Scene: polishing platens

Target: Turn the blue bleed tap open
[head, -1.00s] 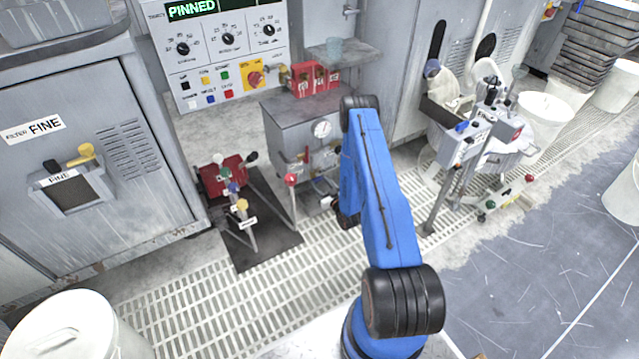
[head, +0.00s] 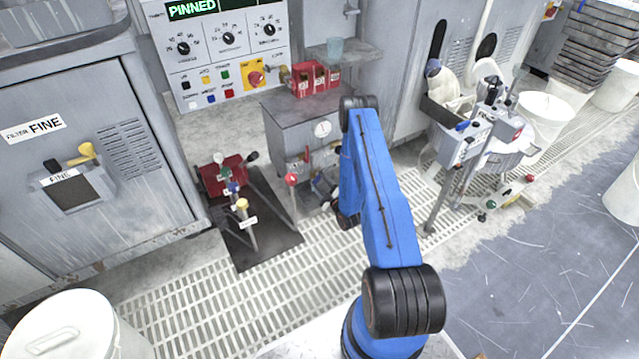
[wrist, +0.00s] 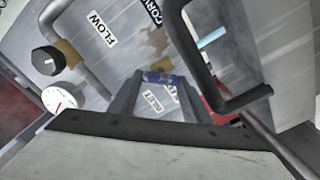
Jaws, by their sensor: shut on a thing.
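The blue bleed tap (wrist: 158,77) shows in the wrist view as a small blue piece between the fingertips of my gripper (wrist: 160,88). My gripper is shut on it. A white label (wrist: 154,103) that seems to read BLEED lies just below it, partly framed by the fingers. In the head view my blue arm reaches down beside the grey cabinet (head: 290,115) and hides most of the gripper and the tap. The tap's exact angle cannot be told.
A FLOW label (wrist: 102,28), a black knob (wrist: 47,61) and a round gauge (wrist: 59,99) sit left of the gripper. A dark bent handle (wrist: 197,70) stands close on the right. A rack of coloured levers (head: 240,205) stands left of the cabinet in the head view.

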